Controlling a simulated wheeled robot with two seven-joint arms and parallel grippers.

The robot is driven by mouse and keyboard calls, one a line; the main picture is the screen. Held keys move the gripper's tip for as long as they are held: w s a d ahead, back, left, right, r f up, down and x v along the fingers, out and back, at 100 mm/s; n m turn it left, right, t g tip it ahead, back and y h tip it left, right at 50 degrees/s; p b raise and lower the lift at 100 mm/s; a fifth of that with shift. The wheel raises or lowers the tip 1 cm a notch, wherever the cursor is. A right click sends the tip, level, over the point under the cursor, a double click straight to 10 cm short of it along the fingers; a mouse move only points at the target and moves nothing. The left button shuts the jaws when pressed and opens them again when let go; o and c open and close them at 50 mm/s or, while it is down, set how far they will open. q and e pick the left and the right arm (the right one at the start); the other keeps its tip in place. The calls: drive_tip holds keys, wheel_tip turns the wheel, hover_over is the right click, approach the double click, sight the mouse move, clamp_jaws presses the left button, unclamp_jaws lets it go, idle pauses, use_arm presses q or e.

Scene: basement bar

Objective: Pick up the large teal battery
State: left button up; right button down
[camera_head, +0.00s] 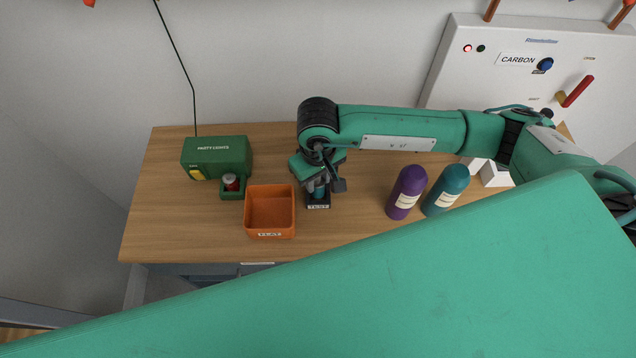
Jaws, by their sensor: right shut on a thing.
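My right gripper (319,183) points down over a small dark stand labelled "TEST" (318,206). It is shut on a teal battery (320,193), which shows only in part between the fingers, just above or in the stand. I cannot tell whether the battery still touches the stand. My left gripper is not in view.
An orange tray labelled "FLAT" (270,233) stands just left of the stand. Further left is a green "PARTY LIGHTS" box (216,157) with a small red and silver cylinder (231,182). Purple (406,192) and teal (445,190) bottles stand to the right. The wooden table (170,225) is clear at front left.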

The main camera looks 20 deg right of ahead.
sight(318, 180)
wheel_tip(318, 180, up, 18)
drive_tip(key=b, duration=0.5)
drive_tip(key=shift+f, duration=0.25)
